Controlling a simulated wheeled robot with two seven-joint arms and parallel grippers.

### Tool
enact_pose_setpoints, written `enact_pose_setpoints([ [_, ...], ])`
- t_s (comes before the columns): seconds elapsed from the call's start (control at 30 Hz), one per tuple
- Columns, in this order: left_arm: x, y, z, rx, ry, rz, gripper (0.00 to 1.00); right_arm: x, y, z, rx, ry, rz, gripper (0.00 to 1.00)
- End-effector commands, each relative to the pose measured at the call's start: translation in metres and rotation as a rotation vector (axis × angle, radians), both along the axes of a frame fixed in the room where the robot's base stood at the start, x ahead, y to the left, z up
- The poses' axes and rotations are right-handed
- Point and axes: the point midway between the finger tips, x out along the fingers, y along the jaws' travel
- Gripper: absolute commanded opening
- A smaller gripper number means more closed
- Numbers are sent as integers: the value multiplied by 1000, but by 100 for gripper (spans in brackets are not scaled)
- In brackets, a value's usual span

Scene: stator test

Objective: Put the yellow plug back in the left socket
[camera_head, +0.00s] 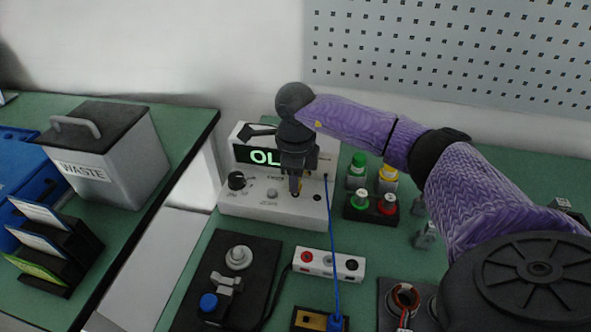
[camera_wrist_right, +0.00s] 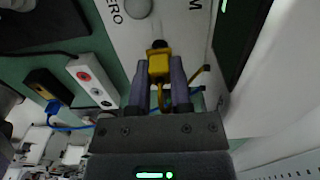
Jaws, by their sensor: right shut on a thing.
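My right gripper (camera_head: 296,186) is shut on the yellow plug, just in front of the white meter (camera_head: 262,209). In the right wrist view the yellow plug (camera_wrist_right: 159,66) sits between the two fingers (camera_wrist_right: 160,84), its dark tip toward the white panel. A yellow lead runs back from it. I cannot tell whether the tip touches the panel. The gripper hides part of the meter's face, and no left socket can be made out clearly. The meter's display (camera_head: 258,156) reads "OL". My left gripper is not in view.
A blue cable (camera_head: 332,240) runs from the meter down to a blue plug (camera_head: 337,323). A white socket strip (camera_head: 328,264) lies in front of the meter. A black fixture (camera_head: 232,280) stands left, green and red terminals (camera_head: 371,207) right. A waste bin (camera_head: 105,150) is far left.

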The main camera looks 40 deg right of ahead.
Motion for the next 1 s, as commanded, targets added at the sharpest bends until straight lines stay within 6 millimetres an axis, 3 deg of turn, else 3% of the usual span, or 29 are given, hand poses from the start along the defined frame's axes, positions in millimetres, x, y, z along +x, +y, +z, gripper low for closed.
enact_pose_setpoints([
  [0.37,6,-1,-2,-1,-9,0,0,0,0,-2,0,0,0,0],
  [1.0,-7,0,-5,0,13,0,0,0,0,-12,1,-1,0,0],
])
